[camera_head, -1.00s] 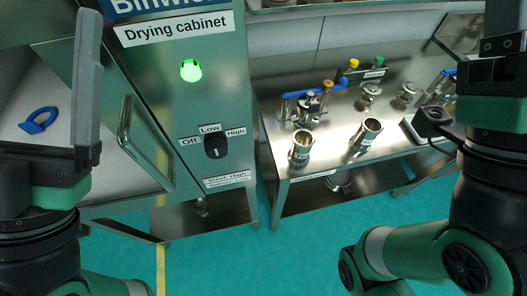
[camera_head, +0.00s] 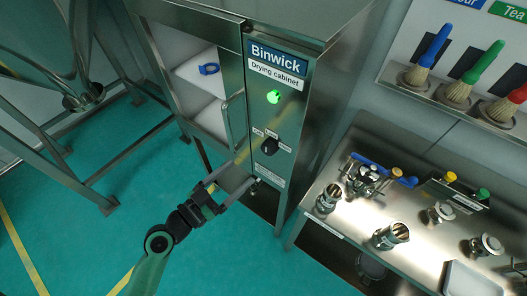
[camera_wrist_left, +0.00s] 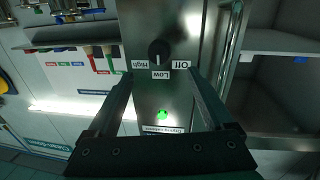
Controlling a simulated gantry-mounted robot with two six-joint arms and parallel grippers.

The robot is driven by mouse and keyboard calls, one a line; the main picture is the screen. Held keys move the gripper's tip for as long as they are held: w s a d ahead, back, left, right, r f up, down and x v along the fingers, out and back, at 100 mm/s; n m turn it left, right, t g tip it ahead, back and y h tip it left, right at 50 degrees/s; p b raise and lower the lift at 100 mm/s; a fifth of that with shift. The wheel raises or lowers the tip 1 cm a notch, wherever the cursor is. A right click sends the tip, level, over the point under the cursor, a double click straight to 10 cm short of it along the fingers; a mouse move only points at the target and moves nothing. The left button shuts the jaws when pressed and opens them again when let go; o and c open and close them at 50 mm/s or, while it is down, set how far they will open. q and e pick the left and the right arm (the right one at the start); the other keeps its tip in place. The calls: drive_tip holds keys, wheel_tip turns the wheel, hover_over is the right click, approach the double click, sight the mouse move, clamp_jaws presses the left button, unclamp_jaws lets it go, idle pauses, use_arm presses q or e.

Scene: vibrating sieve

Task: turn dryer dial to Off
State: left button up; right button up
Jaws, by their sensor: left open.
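The drying cabinet (camera_head: 305,130) has a black dial (camera_head: 270,146) on its front panel, below a lit green lamp (camera_head: 273,97). In the left wrist view the dial (camera_wrist_left: 158,50) shows upside down with the labels Off, Low and High around it. Its pale mark seems to point toward Low. My left gripper (camera_head: 243,172) is open and empty, in front of the panel and apart from the dial. In the left wrist view its fingers (camera_wrist_left: 157,76) stand either side of the panel's middle. My right gripper is out of view.
The cabinet's left compartment is open, with a blue object (camera_head: 209,69) on a shelf and an upright handle (camera_head: 227,112) beside the panel. A steel bench (camera_head: 352,232) with metal cups and fittings stands at the right. A metal frame stands at the left.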

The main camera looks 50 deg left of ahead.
sight(265, 151)
use_arm(q)
drive_tip(key=w+p, duration=0.1)
drive_tip(key=w, duration=0.9)
drive_tip(key=shift+a+r+p, duration=0.1)
drive_tip(key=shift+a+p, duration=0.05)
drive_tip(key=shift+p, duration=0.2)
clamp_jaws()
drive_tip(key=shift+n, duration=0.3)
drive_tip(key=shift+n+b, duration=0.7)
drive_tip(key=shift+n, duration=0.2)
drive_tip(key=n, duration=0.2)
drive_tip(key=shift+n+t+b, duration=0.3)
drive_tip(key=shift+n+b, duration=0.05)
drive_tip(key=shift+n, duration=0.05)
drive_tip(key=n, duration=0.3)
drive_tip(key=shift+f+n, duration=0.2)
drive_tip(key=shift+n, duration=0.2)
drive_tip(key=shift+n+t+y, duration=0.3)
drive_tip(key=shift+n+y, duration=0.2)
drive_tip(key=shift+n, duration=1.2)
